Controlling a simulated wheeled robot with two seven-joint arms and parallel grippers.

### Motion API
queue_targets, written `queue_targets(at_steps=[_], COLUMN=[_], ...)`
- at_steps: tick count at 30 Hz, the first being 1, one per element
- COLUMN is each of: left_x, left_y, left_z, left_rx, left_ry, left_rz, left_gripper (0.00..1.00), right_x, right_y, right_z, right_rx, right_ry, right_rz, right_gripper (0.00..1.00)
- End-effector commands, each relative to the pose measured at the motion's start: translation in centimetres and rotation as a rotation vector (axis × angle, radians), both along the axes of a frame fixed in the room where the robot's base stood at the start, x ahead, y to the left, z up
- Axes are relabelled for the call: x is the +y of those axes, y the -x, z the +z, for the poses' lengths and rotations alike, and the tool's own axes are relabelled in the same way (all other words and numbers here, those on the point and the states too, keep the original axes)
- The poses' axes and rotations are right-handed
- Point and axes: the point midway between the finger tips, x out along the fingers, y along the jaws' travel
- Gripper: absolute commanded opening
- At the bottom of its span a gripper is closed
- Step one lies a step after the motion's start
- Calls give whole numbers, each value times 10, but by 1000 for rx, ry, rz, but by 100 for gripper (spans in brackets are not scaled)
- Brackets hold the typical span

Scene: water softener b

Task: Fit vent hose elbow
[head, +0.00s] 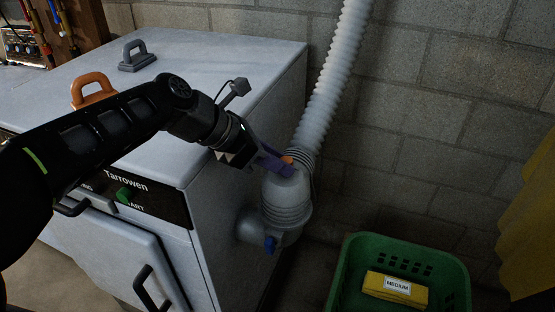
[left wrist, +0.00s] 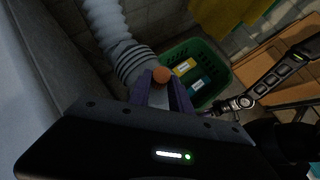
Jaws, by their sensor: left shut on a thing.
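The pale grey vent hose elbow (head: 286,190) stands at the side of the white machine, below the ribbed hose (head: 336,70).
The white machine (head: 225,60) fills the left, with an orange handle (head: 93,88) and a grey handle (head: 135,56) on top. A green basket (head: 349,270) with a yellow pack (head: 395,290) stands at lower right. A block wall (head: 440,120) is close behind.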

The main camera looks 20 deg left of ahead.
Motion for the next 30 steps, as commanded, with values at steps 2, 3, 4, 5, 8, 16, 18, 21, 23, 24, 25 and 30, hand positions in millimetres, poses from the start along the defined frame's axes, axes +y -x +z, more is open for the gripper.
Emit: queue_targets(at_steps=[2, 3, 4, 5, 8, 16, 18, 21, 23, 24, 25, 30], left_x=[0, 0, 0, 0, 0, 0, 0, 0, 2, 4, 5, 18], left_y=[0, 0, 0, 0, 0, 0, 0, 0, 2, 3, 5, 18], left_z=[0, 0, 0, 0, 0, 0, -1, -1, 2, 4, 7, 25], left_rx=[1, 1, 1, 1, 1, 1, 2, 2, 1, 0, -1, -3], left_ry=[-1, -1, -1, 0, 0, 0, -1, -1, -1, -1, -1, -2], left_rz=[0, 0, 0, -1, -1, -1, -1, -1, 0, 1, 1, 2], left_gripper=[0, 25, 28, 30, 38, 50, 50, 50, 50, 50, 50, 50], right_x=[0, 0, 0, 0, 0, 0, 0, 0, 0, 0, 0, 0], right_y=[0, 0, 0, 0, 0, 0, 0, -1, -1, -1, -1, -1], right_z=[0, 0, 0, 0, 0, 0, 0, 1, 1, 0, 0, -1], right_rx=[0, 0, 0, 0, 0, 0, 0, -3, -3, -3, -3, -3], right_ry=[0, 0, 0, 0, 0, 0, 0, -2, -2, -2, -2, -2], right_rz=[0, 0, 0, 0, 0, 0, 0, 0, 1, 1, 1, 0], right_gripper=[67, 67, 67, 67, 67, 67, 67, 67, 67, 67, 67, 67])
